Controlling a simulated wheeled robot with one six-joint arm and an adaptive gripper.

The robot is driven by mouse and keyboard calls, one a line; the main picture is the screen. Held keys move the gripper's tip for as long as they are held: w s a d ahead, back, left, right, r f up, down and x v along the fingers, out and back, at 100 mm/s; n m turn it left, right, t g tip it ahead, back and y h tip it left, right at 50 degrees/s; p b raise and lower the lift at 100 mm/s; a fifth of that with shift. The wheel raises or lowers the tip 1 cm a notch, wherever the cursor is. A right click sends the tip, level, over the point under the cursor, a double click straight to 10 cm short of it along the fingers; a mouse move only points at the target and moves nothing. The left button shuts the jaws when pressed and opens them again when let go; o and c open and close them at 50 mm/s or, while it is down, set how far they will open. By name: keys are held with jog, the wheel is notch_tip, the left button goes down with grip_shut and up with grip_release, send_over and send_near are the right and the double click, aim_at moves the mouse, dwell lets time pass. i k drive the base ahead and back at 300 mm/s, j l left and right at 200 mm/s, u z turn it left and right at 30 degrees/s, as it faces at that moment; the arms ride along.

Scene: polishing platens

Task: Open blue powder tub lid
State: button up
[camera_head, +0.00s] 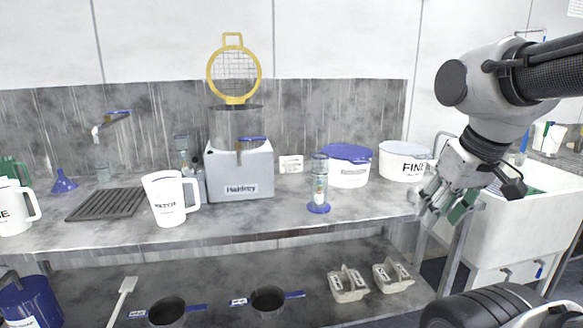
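A white tub with a blue lid (348,154) stands on the counter right of centre. The lid lies over the tub's top, and the white wall (349,178) with a dark label shows below it. My gripper (428,205) hangs at the counter's right edge, to the right of and apart from the blue-lidded tub. It points down and left.
A white tub marked FINE (402,161) stands between the blue-lidded tub and my arm. A clear cylinder on a blue base (319,208) stands in front left. A white sink (500,235) is at the right.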

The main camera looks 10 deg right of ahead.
aim_at(351, 153)
jog(key=i+l, duration=0.1)
jog(key=l, duration=1)
jog(key=i+l, duration=0.15)
jog(key=l, duration=0.9)
jog(key=i, duration=0.05)
